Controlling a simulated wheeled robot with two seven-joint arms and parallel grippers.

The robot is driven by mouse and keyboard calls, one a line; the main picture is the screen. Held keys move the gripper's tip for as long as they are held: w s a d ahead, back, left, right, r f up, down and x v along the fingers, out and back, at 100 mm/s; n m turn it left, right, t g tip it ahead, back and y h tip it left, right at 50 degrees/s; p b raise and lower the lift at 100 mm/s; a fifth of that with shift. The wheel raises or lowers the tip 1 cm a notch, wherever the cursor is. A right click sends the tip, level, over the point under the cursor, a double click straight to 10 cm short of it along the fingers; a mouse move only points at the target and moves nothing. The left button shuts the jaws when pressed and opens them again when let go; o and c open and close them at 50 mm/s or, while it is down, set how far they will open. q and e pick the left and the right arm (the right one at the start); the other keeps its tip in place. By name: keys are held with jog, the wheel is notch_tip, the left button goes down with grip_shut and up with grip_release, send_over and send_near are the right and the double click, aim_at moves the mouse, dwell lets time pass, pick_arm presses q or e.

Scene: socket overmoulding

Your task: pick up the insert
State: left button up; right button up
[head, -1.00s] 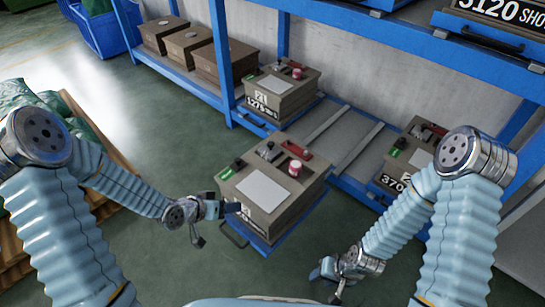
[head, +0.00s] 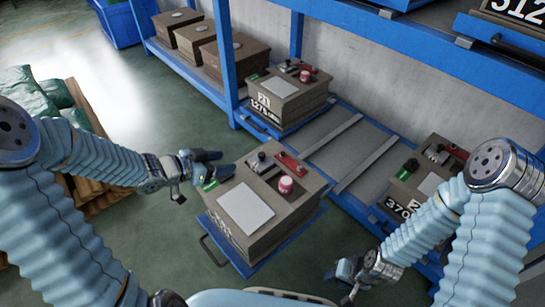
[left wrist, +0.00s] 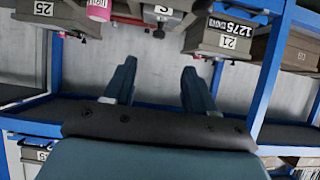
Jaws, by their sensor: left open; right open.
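The mould box (head: 272,222) stands on a pulled-out blue tray (head: 247,268). On its top are a grey metal piece (head: 258,162), a red bar (head: 289,161), a red-pink cylinder (head: 286,185), a black piece (head: 223,172) and a white plate (head: 245,207). I cannot tell which of these is the insert. My left gripper (head: 217,160) is at the box's far left corner, close to the black piece. In the left wrist view its fingers (left wrist: 160,85) are apart with nothing between them. My right gripper (head: 348,280) hangs empty to the right of the box.
A similar box marked 21 (head: 289,100) stands on the blue rack behind, and another (head: 425,185) stands at right. Blue rack posts (head: 223,50) rise behind my left gripper. Covered sacks on a pallet (head: 35,93) are at left. Floor left of the box is clear.

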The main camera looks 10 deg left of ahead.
pick_arm(q)
jog(key=b, duration=0.4)
send_near(260, 155)
jog(key=x, duration=0.3)
jog(key=shift+w+d+f, duration=0.1)
jog(key=shift+w+f, duration=0.1)
jog(key=shift+f, duration=0.1)
jog(key=b+x, duration=0.1)
jog(key=x, duration=0.4)
jog(key=shift+b, duration=0.35)
grip_shut()
jog(key=shift+r, duration=0.1)
